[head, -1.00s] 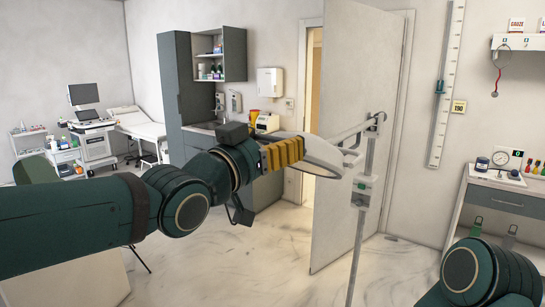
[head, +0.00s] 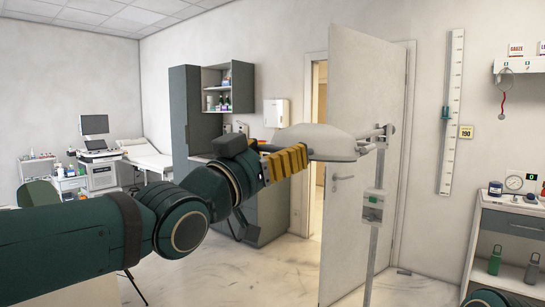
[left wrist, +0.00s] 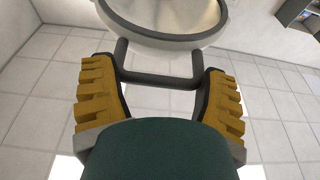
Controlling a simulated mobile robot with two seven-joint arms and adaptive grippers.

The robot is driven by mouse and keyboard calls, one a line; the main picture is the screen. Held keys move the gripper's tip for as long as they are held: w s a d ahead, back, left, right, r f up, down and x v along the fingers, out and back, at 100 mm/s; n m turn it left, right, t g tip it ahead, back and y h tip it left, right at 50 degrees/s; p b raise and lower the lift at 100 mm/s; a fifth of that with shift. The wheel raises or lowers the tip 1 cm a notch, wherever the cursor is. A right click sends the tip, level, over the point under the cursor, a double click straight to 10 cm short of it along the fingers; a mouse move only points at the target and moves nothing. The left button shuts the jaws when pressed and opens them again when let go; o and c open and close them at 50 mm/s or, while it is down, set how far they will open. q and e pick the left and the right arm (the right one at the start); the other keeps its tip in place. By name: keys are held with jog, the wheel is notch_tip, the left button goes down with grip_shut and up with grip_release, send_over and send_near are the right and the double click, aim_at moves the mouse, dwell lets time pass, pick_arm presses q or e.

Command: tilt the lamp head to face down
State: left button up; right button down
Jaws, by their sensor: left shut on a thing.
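The lamp head (head: 318,139) is a white, shallow dome in the middle of the head view. Its rim looks nearly level there, with the domed side up. It joins an arm on the lamp's pale upright pole (head: 374,240). My left gripper (head: 287,163), with yellow fingers, is at the lamp head's left edge. In the left wrist view the yellow fingers (left wrist: 160,88) are on either side of the lamp's dark handle (left wrist: 158,79), shut on it. The lamp's round rim and pale face (left wrist: 175,14) show above the handle. My right gripper is out of view.
A door (head: 362,130) stands ajar behind the lamp. A grey cabinet (head: 193,105) is behind my left arm. A counter (head: 513,222) with bottles on its shelf stands at the right. Pale floor (head: 290,275) is clear in front of the door.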

pick_arm(q)
jog(key=shift+d+f+b, duration=0.25)
jog(key=shift+f+b, duration=0.1)
jog(key=shift+f, duration=0.3)
jog(key=o, duration=1.1)
jog(key=shift+o, duration=0.3)
jog(key=shift+w+d, duration=0.25)
jog(key=shift+d, duration=0.1)
jog(key=shift+s+a, duration=0.25)
jog(key=shift+a, duration=0.15)
jog(key=v, duration=1.1)
jog(key=shift+s, duration=0.2)
jog(key=shift+d+f, duration=0.1)
